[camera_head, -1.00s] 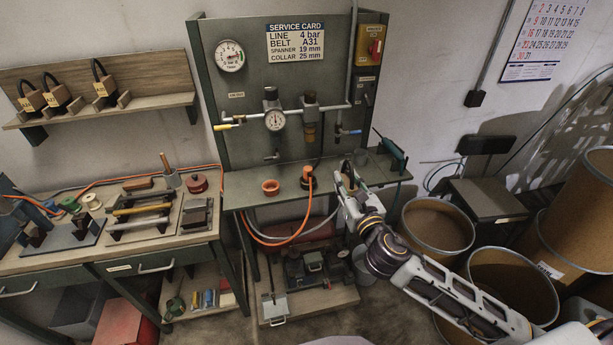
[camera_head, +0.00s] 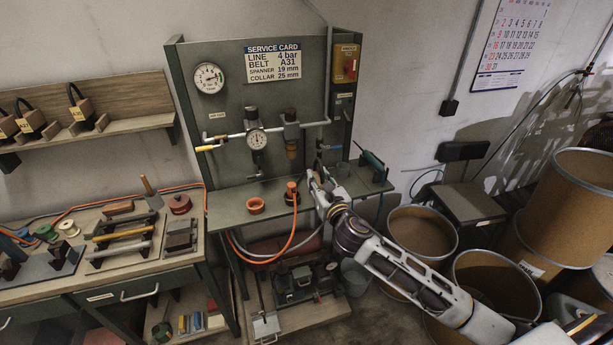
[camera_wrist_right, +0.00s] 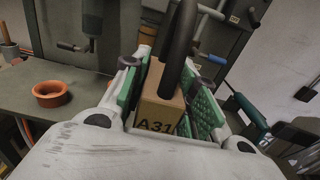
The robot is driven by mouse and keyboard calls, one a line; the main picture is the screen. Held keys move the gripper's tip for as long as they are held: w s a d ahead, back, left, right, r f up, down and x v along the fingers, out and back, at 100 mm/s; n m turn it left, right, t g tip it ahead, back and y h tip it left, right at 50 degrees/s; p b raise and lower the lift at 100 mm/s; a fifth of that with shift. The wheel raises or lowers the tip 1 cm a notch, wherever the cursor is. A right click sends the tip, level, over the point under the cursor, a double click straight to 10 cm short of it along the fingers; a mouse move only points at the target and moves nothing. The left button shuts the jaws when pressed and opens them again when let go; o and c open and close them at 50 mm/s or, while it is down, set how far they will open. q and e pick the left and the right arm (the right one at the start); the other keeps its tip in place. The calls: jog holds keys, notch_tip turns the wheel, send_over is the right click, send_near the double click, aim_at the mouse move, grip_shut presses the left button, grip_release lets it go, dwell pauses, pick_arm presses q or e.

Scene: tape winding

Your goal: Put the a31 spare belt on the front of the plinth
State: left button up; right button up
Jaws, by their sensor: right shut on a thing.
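The A31 spare belt, a black loop in a tan card block (camera_wrist_right: 163,88) marked A31, shows in the right wrist view. My right gripper (camera_head: 317,182) is shut on the block between its green pads, with the loop standing up out of it. In the head view the gripper is over the right part of the bench under the service panel, and the belt is hard to make out. The low wooden plinth (camera_head: 335,312) stands on the floor below that bench with machinery on it. My left gripper is not in view.
An orange ring (camera_head: 255,205) lies on the bench (camera_head: 228,212) left of the gripper. A dustpan (camera_head: 265,325) stands at the plinth's left front. A grey bucket (camera_head: 355,277) and brown drums (camera_head: 425,232) are to the right. Other belts (camera_head: 78,108) sit on the left shelf.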

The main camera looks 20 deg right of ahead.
jog(key=w+f+p, duration=0.1)
jog(key=w+f, duration=0.2)
jog(key=w, duration=0.7)
jog(key=shift+w, duration=0.4)
jog(key=shift+f, duration=0.1)
dwell(0.4)
jog(key=shift+f, duration=1.35)
jog(key=shift+w+f, duration=0.2)
jog(key=shift+f, duration=0.25)
jog(key=shift+f+b, duration=0.25)
jog(key=shift+b, duration=0.05)
